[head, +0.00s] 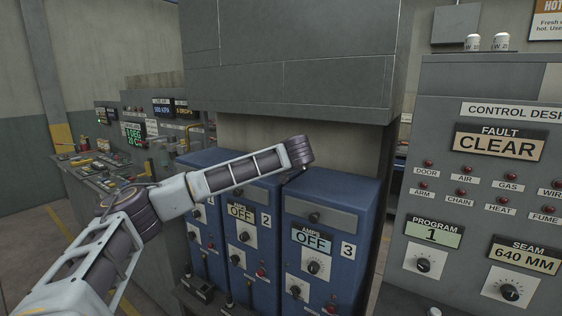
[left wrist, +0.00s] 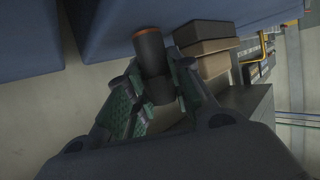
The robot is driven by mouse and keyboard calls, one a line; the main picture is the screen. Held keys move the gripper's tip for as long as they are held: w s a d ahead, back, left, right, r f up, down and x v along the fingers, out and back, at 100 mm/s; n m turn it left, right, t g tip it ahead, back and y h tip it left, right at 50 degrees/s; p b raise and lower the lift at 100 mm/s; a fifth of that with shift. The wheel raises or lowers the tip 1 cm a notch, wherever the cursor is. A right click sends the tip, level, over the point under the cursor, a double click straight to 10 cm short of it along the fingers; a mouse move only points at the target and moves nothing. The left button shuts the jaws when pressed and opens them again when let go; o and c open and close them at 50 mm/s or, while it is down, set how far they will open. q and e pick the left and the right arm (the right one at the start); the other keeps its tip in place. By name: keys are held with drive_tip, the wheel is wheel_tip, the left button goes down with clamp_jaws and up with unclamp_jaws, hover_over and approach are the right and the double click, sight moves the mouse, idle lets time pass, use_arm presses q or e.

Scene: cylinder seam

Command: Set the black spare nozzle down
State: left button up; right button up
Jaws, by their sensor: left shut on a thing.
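The black spare nozzle (left wrist: 152,57) is a dark cylinder with an orange ring at its far end, seen in the left wrist view. My left gripper (left wrist: 158,88), with green pads, is shut on it, one finger on each side. The nozzle's orange end is close to a blue surface in that view; I cannot tell whether they touch. In the head view my left arm reaches over the blue cabinets, and the gripper and nozzle are hidden behind them. My right gripper is in neither view.
Blue cabinets, including cabinet 3 (head: 325,238), stand below and in front of my arm. Brown stacked blocks (left wrist: 203,36) lie right of the nozzle. A grey hood (head: 290,60) hangs above. The control desk (head: 470,190) stands at right; another console (head: 100,170) stands at left.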

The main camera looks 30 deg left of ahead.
use_arm(q)
drive_tip(key=shift+f, duration=0.2)
drive_tip(key=o, duration=0.7)
drive_tip(key=shift+w, duration=0.1)
drive_tip(key=shift+c, duration=0.2)
drive_tip(key=shift+o, duration=0.2)
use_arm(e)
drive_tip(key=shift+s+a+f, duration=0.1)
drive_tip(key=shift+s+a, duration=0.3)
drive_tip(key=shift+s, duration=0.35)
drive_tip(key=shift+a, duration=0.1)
